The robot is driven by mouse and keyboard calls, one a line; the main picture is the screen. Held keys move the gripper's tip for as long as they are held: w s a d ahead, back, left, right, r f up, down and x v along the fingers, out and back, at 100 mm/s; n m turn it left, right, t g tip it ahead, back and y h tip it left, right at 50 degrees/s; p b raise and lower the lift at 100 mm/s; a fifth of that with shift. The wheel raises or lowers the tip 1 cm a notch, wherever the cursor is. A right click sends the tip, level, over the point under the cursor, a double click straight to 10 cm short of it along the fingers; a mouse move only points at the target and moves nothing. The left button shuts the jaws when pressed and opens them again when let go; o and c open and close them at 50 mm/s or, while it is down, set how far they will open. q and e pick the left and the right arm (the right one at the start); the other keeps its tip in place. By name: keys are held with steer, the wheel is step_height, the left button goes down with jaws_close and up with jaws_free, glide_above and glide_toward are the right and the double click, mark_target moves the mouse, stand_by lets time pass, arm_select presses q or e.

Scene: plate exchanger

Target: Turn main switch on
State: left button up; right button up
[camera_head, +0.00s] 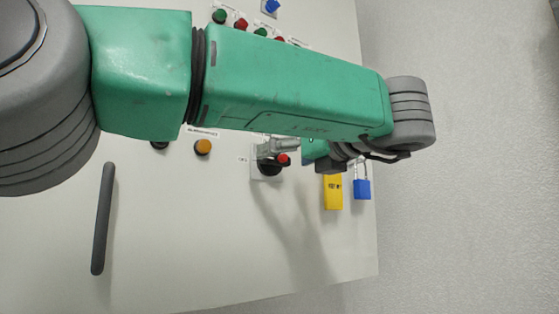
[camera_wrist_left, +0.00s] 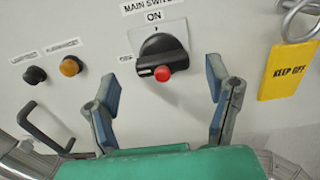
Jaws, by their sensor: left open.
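The main switch (camera_wrist_left: 163,52) is a black rotary knob with a red tip, on a pale panel. In the left wrist view "ON" is printed above it and a small partly readable label sits at its left. Its handle lies roughly level, toward that left label. It also shows in the head view (camera_head: 271,167), partly covered by my gripper. My left gripper (camera_wrist_left: 163,70) is open, its two fingers apart on either side of the switch in the picture. In the head view the left gripper (camera_head: 282,147) is close to the switch; contact cannot be told. My right gripper is out of view.
A yellow "KEEP OFF" tag (camera_wrist_left: 289,70) hangs right of the switch, beside a blue padlock (camera_head: 362,189) in the head view. Orange (camera_wrist_left: 70,66) and black (camera_wrist_left: 34,75) buttons are at left. A dark bar handle (camera_head: 103,218) stands out lower left.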

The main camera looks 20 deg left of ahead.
arm_select(q)
steer(key=shift+w+a+r, duration=0.2)
steer(key=shift+w+a, duration=0.3)
steer(key=shift+w, duration=0.15)
steer(key=shift+w+a+f+p, duration=0.1)
steer(key=shift+w+a+p, duration=0.2)
steer(key=shift+w+a, duration=0.35)
steer(key=shift+a, duration=0.5)
steer(key=c, duration=0.7)
steer(key=shift+w+f, duration=0.1)
steer(key=c, duration=0.5)
steer(key=shift+d, duration=0.2)
